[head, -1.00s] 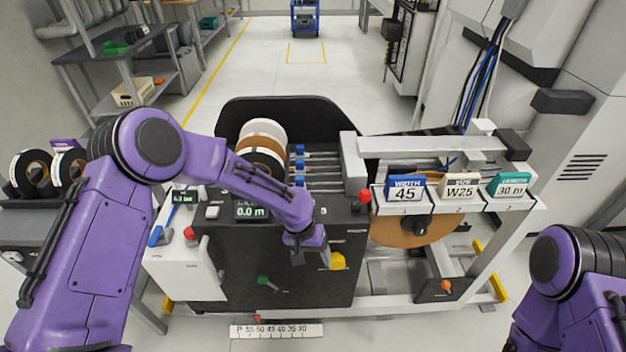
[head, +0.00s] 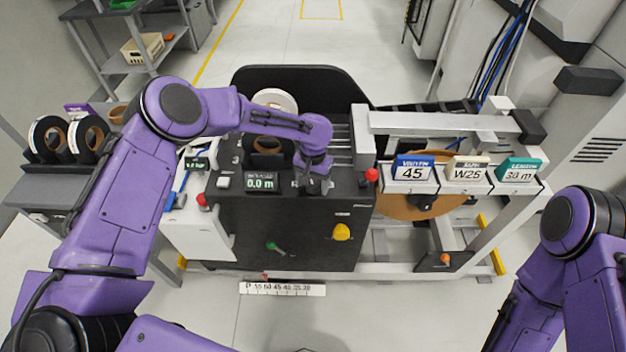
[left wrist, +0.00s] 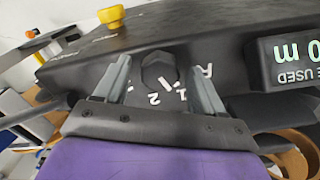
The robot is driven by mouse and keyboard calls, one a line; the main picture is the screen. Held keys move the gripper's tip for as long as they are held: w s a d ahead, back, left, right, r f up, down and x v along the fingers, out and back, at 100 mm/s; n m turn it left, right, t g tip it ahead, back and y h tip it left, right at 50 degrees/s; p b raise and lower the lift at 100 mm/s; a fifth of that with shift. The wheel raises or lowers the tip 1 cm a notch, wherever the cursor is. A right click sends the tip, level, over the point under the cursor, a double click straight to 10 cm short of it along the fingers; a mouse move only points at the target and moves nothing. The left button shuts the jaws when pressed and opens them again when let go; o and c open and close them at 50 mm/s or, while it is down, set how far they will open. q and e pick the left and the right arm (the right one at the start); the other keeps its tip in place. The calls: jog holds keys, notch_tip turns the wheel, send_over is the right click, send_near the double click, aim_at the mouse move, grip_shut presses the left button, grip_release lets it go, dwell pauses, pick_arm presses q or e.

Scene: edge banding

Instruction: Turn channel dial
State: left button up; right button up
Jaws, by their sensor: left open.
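The channel dial (left wrist: 158,70) is a black, faceted knob on the dark machine top in the left wrist view, with white marks such as 1, 2 and A printed around it. My left gripper (left wrist: 156,82) is open, its two grey fingers on either side of the dial. Contact with the knob cannot be told. In the head view my left gripper (head: 314,186) points down at the front edge of the machine top and hides the dial. My right arm shows at the right edge, but its gripper is out of view.
Beside the dial is a display (head: 262,183) reading 0.0 m. A red button (head: 372,175) and a yellow knob (head: 342,232) are nearby. A white tape roll (head: 274,101) stands behind my left forearm. Label cards (head: 413,168) line the rail to the right.

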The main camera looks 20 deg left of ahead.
pick_arm(q)
jog(key=c, duration=1.1)
jog(key=shift+o, duration=0.2)
jog(key=shift+m, duration=0.3)
jog(key=m, duration=0.3)
jog(key=shift+m, duration=0.3)
jog(key=m, duration=0.4)
jog(key=shift+m, duration=0.3)
jog(key=m+b, duration=0.1)
jog(key=m, duration=0.3)
jog(key=shift+m, duration=2.6)
